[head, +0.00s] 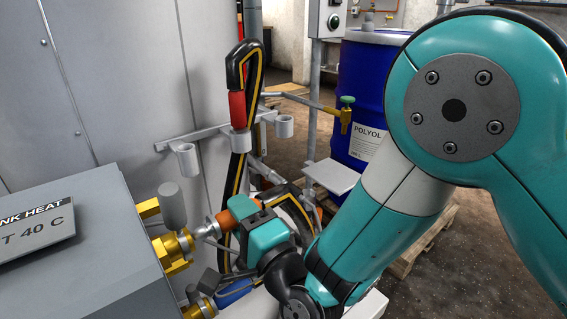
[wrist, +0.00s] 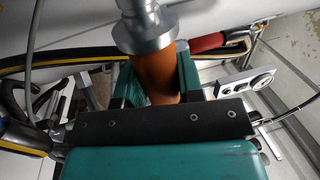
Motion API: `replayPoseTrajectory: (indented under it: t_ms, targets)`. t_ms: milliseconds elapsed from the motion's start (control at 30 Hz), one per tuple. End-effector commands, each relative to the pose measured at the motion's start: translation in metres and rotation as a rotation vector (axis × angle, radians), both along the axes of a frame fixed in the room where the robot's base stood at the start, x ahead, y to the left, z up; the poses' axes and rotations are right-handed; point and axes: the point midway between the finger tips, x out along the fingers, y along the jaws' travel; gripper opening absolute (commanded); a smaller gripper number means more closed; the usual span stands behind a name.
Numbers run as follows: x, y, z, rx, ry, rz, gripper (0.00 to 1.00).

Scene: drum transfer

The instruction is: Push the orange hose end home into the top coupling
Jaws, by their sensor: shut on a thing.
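My gripper (head: 247,222) is shut on the orange hose end (head: 228,221), left of the arm. In the wrist view the gripper's two fingers (wrist: 156,82) stand either side of the orange sleeve (wrist: 155,65). The hose end's silver metal nose (head: 208,230) points left at the brass top coupling (head: 178,249) on the grey box. Nose and coupling look in line and meet or nearly meet; I cannot tell how deep the nose sits. In the wrist view a wide silver collar (wrist: 145,35) hides what lies beyond it.
A lower brass coupling (head: 203,307) sits below, with a blue hose end (head: 236,291) close by. A red hose end (head: 237,108) hangs in the grey rack (head: 205,133) behind. A blue POLYOL drum (head: 362,95) stands on a pallet at the back.

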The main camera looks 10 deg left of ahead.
Motion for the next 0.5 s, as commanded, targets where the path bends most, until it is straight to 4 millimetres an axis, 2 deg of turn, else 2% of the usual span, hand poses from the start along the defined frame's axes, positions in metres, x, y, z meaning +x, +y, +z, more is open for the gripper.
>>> replayPoseTrajectory:
  t_ms: [167,267,367,500]
  targets:
    - [0.023,-0.02,-0.005,0.001,0.001,-0.057,0.0]
    - [0.051,-0.048,-0.012,-0.002,0.003,-0.13,0.0]
    - [0.086,-0.091,-0.022,-0.002,0.005,-0.229,0.0]
    - [0.13,-0.163,-0.035,-0.002,0.005,-0.38,0.0]
